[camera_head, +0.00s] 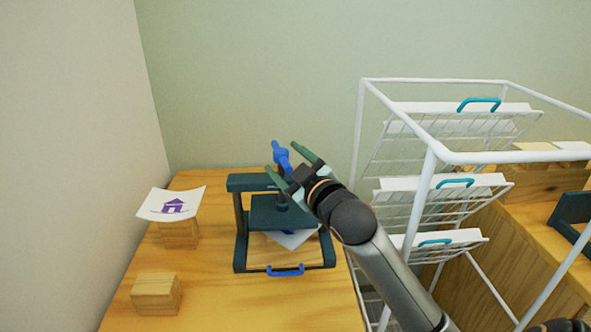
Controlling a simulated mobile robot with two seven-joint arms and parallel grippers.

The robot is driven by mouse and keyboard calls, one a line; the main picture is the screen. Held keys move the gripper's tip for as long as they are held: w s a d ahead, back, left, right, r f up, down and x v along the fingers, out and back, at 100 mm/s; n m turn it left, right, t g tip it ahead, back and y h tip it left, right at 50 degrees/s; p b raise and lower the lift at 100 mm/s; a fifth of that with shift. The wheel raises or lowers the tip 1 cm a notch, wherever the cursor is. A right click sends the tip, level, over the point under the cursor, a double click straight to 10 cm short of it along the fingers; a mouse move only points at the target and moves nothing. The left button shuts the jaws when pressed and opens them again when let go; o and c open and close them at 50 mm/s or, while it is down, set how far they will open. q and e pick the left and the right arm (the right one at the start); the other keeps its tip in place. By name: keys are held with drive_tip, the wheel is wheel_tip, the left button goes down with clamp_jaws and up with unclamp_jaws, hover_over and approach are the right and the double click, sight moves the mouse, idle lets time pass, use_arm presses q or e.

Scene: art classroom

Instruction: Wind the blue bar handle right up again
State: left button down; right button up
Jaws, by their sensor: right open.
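A dark press (238,225) stands on the wooden table. Its blue bar handle (283,158) sits on top, slanting, with its upper end toward the back left. The press plate (270,210) hangs inside the frame, above a white sheet (293,240) with a gap between them. My right gripper (281,157) reaches in from the right, open, with its green fingers on either side of the blue bar handle. I cannot tell whether the fingers touch it. The lower part of the handle is partly hidden by the gripper. My left gripper is not in view.
A printed sheet with a purple house (172,204) lies on a wooden block (180,234); another block (156,293) is nearer. A blue pull handle (286,271) is at the press's front. A white wire rack (432,170) with trays stands close on the right.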

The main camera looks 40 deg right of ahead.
use_arm(q)
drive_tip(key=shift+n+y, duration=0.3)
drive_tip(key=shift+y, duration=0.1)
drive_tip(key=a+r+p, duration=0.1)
drive_tip(key=p, duration=0.1)
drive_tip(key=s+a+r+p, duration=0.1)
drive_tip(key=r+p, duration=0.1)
drive_tip(key=p, duration=0.1)
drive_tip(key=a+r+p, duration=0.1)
drive_tip(key=p, duration=0.1)
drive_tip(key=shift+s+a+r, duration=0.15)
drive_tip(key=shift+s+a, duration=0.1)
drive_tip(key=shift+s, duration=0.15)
use_arm(e)
drive_tip(key=s+a, duration=0.1)
drive_tip(key=s, duration=1.1)
drive_tip(key=shift+a, duration=0.2)
